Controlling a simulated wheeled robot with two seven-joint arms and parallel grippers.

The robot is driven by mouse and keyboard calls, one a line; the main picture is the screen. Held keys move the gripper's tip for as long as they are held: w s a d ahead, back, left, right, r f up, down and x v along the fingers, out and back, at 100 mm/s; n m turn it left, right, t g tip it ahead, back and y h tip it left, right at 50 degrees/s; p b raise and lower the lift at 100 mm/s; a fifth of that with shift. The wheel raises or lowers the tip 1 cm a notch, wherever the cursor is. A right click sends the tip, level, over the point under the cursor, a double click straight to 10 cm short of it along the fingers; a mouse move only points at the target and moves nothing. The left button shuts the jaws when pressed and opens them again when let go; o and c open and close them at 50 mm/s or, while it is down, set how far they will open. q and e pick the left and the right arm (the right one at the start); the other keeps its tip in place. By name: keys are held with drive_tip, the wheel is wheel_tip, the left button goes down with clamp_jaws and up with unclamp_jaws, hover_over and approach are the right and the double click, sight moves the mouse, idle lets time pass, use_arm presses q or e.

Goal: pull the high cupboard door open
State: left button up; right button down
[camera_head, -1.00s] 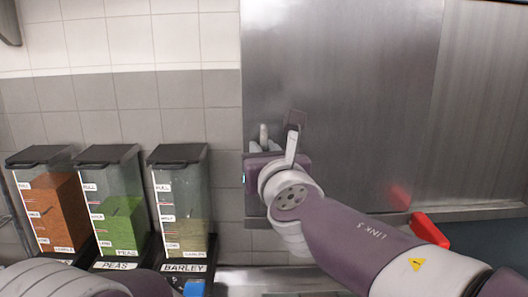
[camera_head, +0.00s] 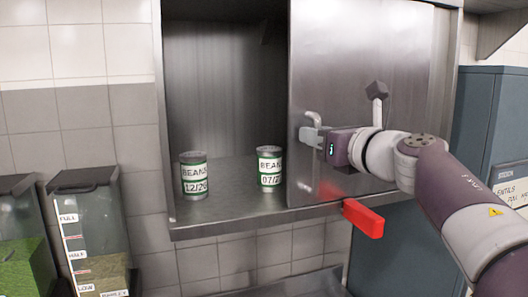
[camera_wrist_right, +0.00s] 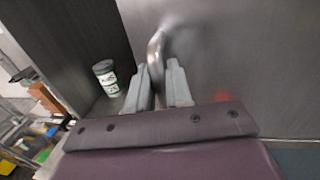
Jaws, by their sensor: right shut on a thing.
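The high cupboard (camera_head: 225,105) is steel, and its left part stands open with its inside showing. Its steel door (camera_head: 350,70) covers the right part and looks like a sliding panel. The door handle (camera_head: 309,122) is near the door's left edge. My right gripper (camera_head: 312,136) is shut on the handle. In the right wrist view the handle (camera_wrist_right: 156,50) shows as a curved bar between the two fingers (camera_wrist_right: 160,85). My left gripper is not in view.
Two bean cans, one at left (camera_head: 194,176) and one at right (camera_head: 269,168), stand on the cupboard floor. A red block (camera_head: 363,218) sits under the cupboard's front edge. Dispensers (camera_head: 90,235) stand at lower left. A blue-grey cabinet (camera_head: 490,130) is at right.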

drive_tip(key=w+d, duration=0.2)
drive_tip(key=d, duration=0.4)
drive_tip(key=shift+d, duration=0.25)
drive_tip(key=c, duration=1.2)
unclamp_jaws()
drive_tip(key=shift+c, duration=0.2)
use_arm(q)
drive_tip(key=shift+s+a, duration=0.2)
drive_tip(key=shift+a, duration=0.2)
use_arm(e)
drive_tip(key=shift+d, duration=0.1)
use_arm(q)
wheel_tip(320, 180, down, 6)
drive_tip(key=b, duration=0.5)
drive_tip(key=shift+b, duration=0.4)
use_arm(e)
drive_tip(key=v, duration=1.2)
drive_tip(key=shift+s+d, duration=0.15)
drive_tip(key=shift+s, duration=0.2)
